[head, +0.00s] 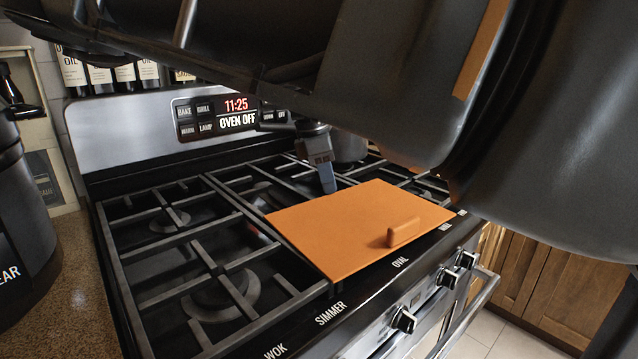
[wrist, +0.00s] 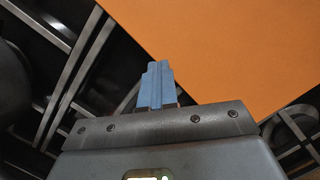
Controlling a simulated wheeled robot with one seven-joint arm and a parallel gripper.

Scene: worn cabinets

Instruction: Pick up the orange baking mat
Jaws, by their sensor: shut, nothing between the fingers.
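The orange baking mat (head: 345,225) lies flat across the grates on the right half of the stove. A small orange raised block (head: 403,232) stands on it near its front right edge. The mat also fills the upper right of the wrist view (wrist: 230,50). My gripper (head: 328,188) points down at the mat's back left edge, with its blue fingers (wrist: 157,85) together and empty. The fingertips appear close to the edge; I cannot tell whether they touch it. The raised block is outside the wrist view.
The stove's black grates (head: 190,245) are bare on the left. The control panel (head: 218,114) rises behind, with bottles (head: 108,75) beyond it. A dark pot (head: 348,146) stands on the back burner. A black appliance (head: 22,220) is at far left. Knobs (head: 404,320) line the front.

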